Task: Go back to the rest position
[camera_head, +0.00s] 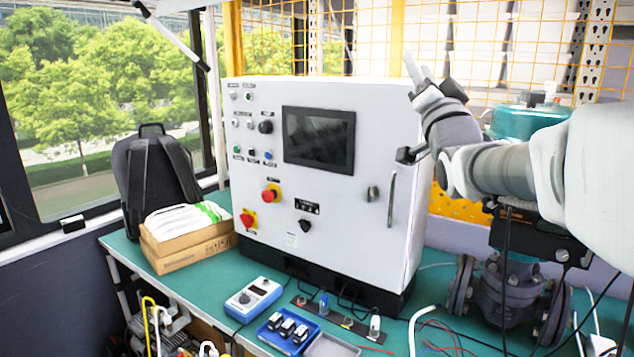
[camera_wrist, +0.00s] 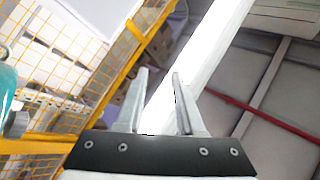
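My gripper (camera_head: 413,68) is raised in the head view, pointing up beside the top right corner of the white control cabinet (camera_head: 300,230). My arm comes in from the right edge. In the wrist view my gripper (camera_wrist: 160,88) has its two fingers apart with nothing between them. The wrist view looks up past an orange mesh fence (camera_wrist: 80,50) toward the ceiling. The valve positioner (camera_head: 535,240) sits on the grey valve (camera_head: 510,290) at the right, partly hidden by my arm.
The green bench (camera_head: 200,288) holds a blue-and-white device (camera_head: 253,298), a blue tray (camera_head: 287,332), and cardboard boxes (camera_head: 185,245) next to a black backpack (camera_head: 155,185). Loose cables lie at the front right. The teal tank (camera_head: 525,120) stands behind my arm.

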